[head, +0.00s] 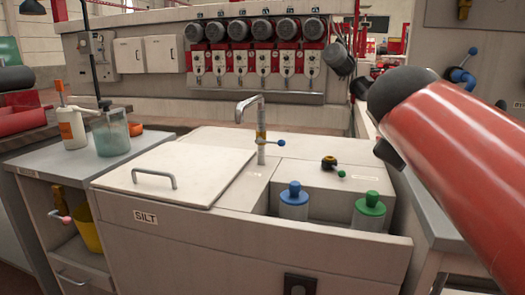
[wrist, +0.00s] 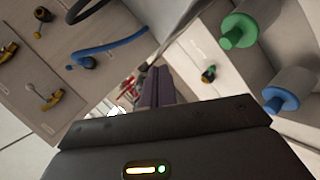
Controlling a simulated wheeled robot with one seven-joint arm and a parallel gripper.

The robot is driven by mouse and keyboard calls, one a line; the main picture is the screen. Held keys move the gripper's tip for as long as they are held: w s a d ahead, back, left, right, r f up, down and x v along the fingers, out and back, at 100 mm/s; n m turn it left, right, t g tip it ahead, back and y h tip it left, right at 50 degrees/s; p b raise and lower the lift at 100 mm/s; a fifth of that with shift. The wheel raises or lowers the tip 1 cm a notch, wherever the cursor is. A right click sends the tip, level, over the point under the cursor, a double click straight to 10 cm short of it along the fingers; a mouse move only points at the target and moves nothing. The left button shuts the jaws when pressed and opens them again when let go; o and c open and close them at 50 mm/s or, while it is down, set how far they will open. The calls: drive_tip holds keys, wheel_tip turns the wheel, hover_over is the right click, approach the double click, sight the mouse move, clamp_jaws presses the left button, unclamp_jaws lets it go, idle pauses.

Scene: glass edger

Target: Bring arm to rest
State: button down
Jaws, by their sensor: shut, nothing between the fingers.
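My gripper (wrist: 154,72) shows in the wrist view, its two dark fingers lying together with nothing between them. It is clear of the things around it. My red arm (head: 455,150) fills the right side of the head view, where the gripper itself is out of sight. In the wrist view a green knob (wrist: 238,30) and a blue knob (wrist: 279,97) stand to the right of the fingers.
The bench has a closed SILT lid (head: 175,170), a tap (head: 260,130), a blue-topped bottle (head: 293,202) and a green-topped bottle (head: 369,212). A side cabinet at left holds a clear jar (head: 111,133) and a white-and-orange bottle (head: 71,127). Motors (head: 238,30) line the back.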

drive_tip(key=s+a+f+m+g+y, duration=0.1)
drive_tip(key=s+a+f+m+y, duration=0.1)
drive_tip(key=s+f, duration=0.3)
drive_tip(key=s+a+f+m+g+y, duration=0.2)
drive_tip(key=s+a+f, duration=0.2)
drive_tip(key=f, duration=0.9)
drive_tip(key=s+a+f+m+g+y, duration=0.1)
drive_tip(key=s+a+f+m+y, duration=0.1)
drive_tip(key=s+f, duration=0.5)
wheel_tip(320, 180, down, 3)
drive_tip(key=shift+s+a+y, duration=0.3)
drive_tip(key=shift+a+y, duration=0.3)
drive_tip(key=shift+a, duration=0.5)
drive_tip(key=c, duration=2.1)
unclamp_jaws()
drive_tip(key=shift+c, duration=0.2)
